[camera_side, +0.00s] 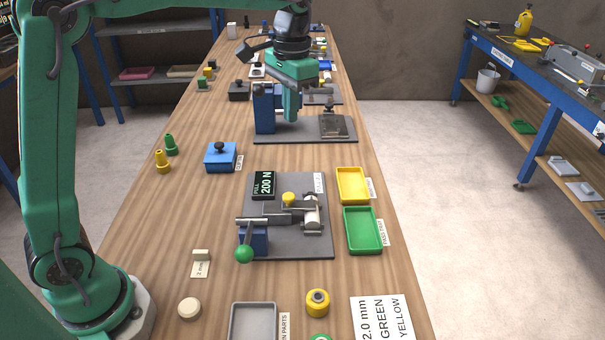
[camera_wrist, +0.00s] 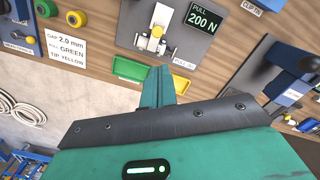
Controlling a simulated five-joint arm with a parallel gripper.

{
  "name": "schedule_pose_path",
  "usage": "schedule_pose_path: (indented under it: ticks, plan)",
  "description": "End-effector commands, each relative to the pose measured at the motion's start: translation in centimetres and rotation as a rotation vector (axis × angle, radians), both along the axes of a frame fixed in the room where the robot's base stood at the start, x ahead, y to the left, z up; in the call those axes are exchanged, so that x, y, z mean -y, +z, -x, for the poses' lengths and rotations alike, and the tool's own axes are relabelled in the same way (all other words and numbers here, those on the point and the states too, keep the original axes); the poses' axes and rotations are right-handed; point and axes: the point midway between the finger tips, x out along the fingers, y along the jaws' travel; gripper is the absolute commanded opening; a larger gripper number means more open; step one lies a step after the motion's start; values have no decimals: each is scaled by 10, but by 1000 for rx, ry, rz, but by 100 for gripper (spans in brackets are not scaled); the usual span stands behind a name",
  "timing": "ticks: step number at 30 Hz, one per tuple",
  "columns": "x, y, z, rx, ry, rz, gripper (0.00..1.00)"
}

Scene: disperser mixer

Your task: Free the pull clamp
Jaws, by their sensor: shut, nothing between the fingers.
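The pull clamp (camera_side: 278,214) sits on a dark grey plate (camera_side: 310,245) in the middle of the bench. It has a lever with a green ball handle (camera_side: 244,254) at the front left, a blue block under it, a yellow knob (camera_side: 288,198) and a pale cylinder at the right. A display (camera_side: 263,185) on the plate reads PULL 200 N. My gripper (camera_side: 291,118) is shut and empty, beyond the clamp, beside the blue upright of another fixture. Its fingers (camera_wrist: 158,72) show closed in the wrist view.
That other fixture (camera_side: 264,108) stands on its own plate behind the clamp. A yellow tray (camera_side: 353,170) and a green tray (camera_side: 346,232) lie right of the clamp. A blue box (camera_side: 213,158) with a black knob is back left. A printed card (camera_side: 366,325) lies front right.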

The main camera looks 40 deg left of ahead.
Motion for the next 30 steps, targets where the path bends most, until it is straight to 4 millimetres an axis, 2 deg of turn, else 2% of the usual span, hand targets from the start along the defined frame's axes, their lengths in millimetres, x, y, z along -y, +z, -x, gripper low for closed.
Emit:
schedule_pose_path:
  ticks: [6, 15, 22, 30]
  plan:
    - [12, -25, -33, -87, -33, -9, 0]
    - [28, -65, -68, -197, -76, -20, 0]
    - [36, -87, -81, -249, -96, -25, 0]
    - [37, -90, -83, -258, -100, -26, 0]
